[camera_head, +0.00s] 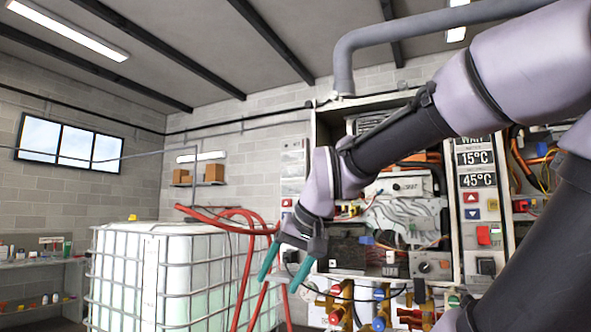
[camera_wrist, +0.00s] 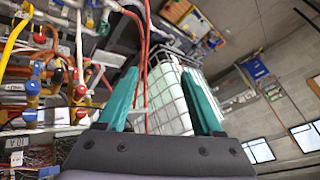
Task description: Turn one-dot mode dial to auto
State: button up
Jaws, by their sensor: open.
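My gripper (camera_head: 283,279) has two teal fingers that are spread apart and empty. It is left of the open heater cabinet (camera_head: 316,150), in front of hanging red hoses. In the wrist view, my gripper (camera_wrist: 163,80) faces the wire-caged tank, with nothing between the fingers. A grey control box with a dark round knob (camera_head: 425,267) sits low in the cabinet, well to the right of my gripper. A white box with a small knob (camera_head: 396,187) is higher up. The dot marks and mode labels are too small to read, so I cannot tell which knob has one dot.
The white caged tank (camera_head: 128,275) stands left of my gripper. Red hoses (camera_head: 243,262) hang close behind the fingers. Pipes and coloured valves (camera_head: 379,310) crowd below the cabinet. A panel showing 15°C and 45°C (camera_head: 475,168) is at the right, partly behind my arm.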

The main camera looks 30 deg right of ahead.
aim_at(424, 267)
jog(key=z, duration=1.55)
jog(key=k+j+z, duration=0.2)
jog(key=z, duration=0.15)
jog(key=k+j+z, duration=0.2)
jog(key=z, duration=0.15)
